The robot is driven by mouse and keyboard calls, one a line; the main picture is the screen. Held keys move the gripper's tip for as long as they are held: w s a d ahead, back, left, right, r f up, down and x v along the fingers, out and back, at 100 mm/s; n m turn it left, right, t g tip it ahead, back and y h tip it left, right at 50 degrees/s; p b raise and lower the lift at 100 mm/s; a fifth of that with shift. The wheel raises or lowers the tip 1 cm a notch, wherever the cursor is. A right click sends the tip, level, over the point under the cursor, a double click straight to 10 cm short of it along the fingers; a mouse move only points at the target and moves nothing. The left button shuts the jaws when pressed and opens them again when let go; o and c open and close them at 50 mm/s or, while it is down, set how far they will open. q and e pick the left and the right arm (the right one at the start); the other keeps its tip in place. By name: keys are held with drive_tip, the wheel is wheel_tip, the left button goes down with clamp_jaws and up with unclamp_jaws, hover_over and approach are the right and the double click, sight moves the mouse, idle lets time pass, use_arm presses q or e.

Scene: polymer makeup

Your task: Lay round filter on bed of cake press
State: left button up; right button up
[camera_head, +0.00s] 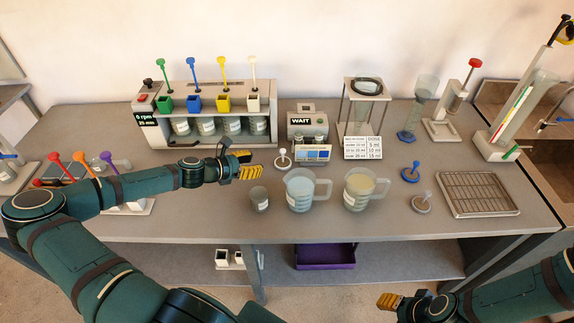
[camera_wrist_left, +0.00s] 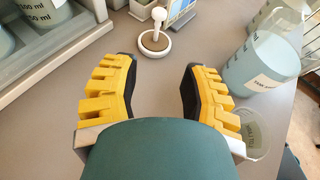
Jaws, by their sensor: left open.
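My left gripper (camera_head: 247,165) is open and empty above the bench, left of a small white-knobbed disc (camera_head: 283,160). In the left wrist view, that disc (camera_wrist_left: 155,42) stands on the bench just beyond the spread fingers (camera_wrist_left: 158,80), untouched. Similar knobbed discs, one blue (camera_head: 411,174) and one beige (camera_head: 421,204), stand further right; I cannot tell which is the round filter. A stand with a red-knobbed plunger (camera_head: 452,103) at the back right looks like the cake press; its bed is too small to make out. My right gripper (camera_head: 390,301) is low, in front of the bench.
Two jugs (camera_head: 300,192) (camera_head: 359,190) and a small cup (camera_head: 259,200) stand close by my left gripper. A dispenser rack (camera_head: 205,87), a WAIT box (camera_head: 301,122) and a sign (camera_head: 362,147) line the back. A wire rack (camera_head: 478,194) lies at right.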

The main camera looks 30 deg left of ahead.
sight(283, 162)
use_arm(q)
drive_tip(key=b+x, duration=0.1)
drive_tip(key=x, duration=0.6)
drive_tip(key=shift+w, duration=0.2)
drive_tip(key=shift+b+x, duration=0.5)
drive_tip(key=shift+x, duration=2.25)
drive_tip(key=shift+a, duration=0.2)
clamp_jaws()
